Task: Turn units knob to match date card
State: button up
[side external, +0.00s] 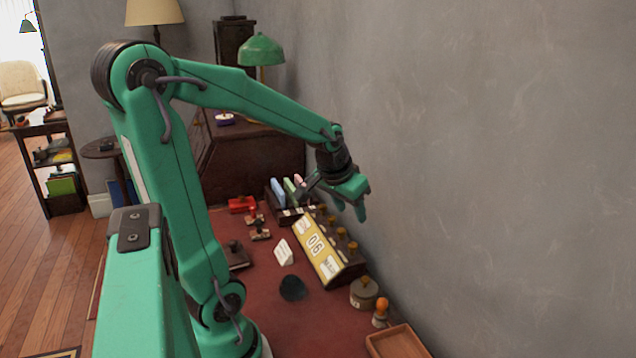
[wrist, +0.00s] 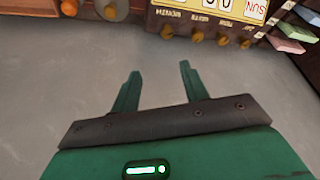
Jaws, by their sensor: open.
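The yellow-faced calendar block (side external: 302,240) stands on the red desk against the wall, with large digits reading 06. A row of several brass knobs (side external: 341,232) runs along its wall side. In the wrist view the knobs (wrist: 222,39) sit at the top below small labels. I cannot tell for certain which is the units knob. A small white card (side external: 284,252), perhaps the date card, stands in front of the block; its writing is too small to read. In the wrist view my fingertips (wrist: 160,68) are apart from the knobs.
A rack of colored cards (side external: 290,190) stands just beyond the block. A round tin (side external: 363,292), an orange-topped stamp (side external: 381,311) and a wooden tray (side external: 397,342) are at the near end. A dark disc (side external: 292,288) lies on the desk. The wall is close on the right.

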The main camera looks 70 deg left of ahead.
jog(key=n, duration=0.2)
send_near(341, 230)
jog(key=shift+w+f+g, duration=0.1)
jog(key=shift+w+g, duration=0.25)
jog(key=shift+g, duration=0.05)
jog(key=shift+f, duration=0.2)
jog(key=shift+x, duration=3.7)
jog(key=shift+w+a, duration=0.1)
jog(key=shift+w, duration=0.05)
grip_shut()
